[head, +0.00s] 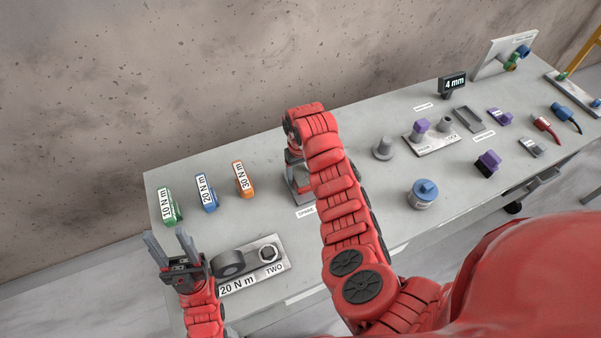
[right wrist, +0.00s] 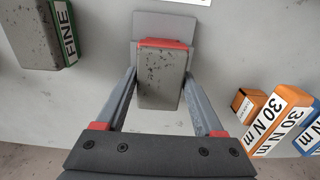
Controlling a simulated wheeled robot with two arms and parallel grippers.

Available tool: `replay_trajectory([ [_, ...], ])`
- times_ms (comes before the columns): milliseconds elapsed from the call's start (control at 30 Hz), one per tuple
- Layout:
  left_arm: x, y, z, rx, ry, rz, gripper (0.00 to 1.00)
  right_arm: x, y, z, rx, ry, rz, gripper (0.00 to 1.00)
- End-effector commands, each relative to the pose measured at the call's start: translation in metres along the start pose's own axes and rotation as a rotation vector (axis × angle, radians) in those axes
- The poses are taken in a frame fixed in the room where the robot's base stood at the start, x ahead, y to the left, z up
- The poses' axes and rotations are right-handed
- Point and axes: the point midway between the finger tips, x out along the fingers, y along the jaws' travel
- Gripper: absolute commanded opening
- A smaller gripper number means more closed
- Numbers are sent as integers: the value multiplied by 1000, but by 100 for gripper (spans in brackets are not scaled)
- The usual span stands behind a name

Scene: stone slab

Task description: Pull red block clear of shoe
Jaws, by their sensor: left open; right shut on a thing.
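My right gripper (right wrist: 162,65) is shut on the red block (right wrist: 165,43). The block shows a speckled grey face toward the wrist camera and a red strip at its far edge. A flat grey piece that looks like the shoe (right wrist: 165,24) lies beyond it; I cannot tell whether they touch. In the head view, the grey shoe (head: 301,194) shows below my right gripper (head: 293,158), and my arm hides the block. My left gripper (head: 168,238) is open and empty at the table's front left, beside a grey ring.
Green (head: 167,207), blue (head: 206,194) and orange (head: 244,180) torque blocks stand left of the shoe. A plate with a ring and a nut (head: 268,254) lies in front. A FINE block (right wrist: 62,30) is near the right gripper. Several fixtures fill the table's right side.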

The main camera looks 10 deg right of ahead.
Motion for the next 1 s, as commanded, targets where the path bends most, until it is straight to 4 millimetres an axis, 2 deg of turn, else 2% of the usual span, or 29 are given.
replay_trajectory([
  [33, 0, 0, 0, 0, 0, 0, 50, 0, 0, 0, 0, 1, 0, 32],
  [200, 0, 0, 0, 0, 0, 0, 50, 0, 0, 0, 0, 1, 0, 1],
  [367, 2, 0, 0, 0, 0, 0, 50, -2, 0, 0, 0, 1, 1, 0],
  [1000, 31, -2, -5, 0, 0, 0, 50, -3, 2, 21, 1, 1, 4, 0],
])
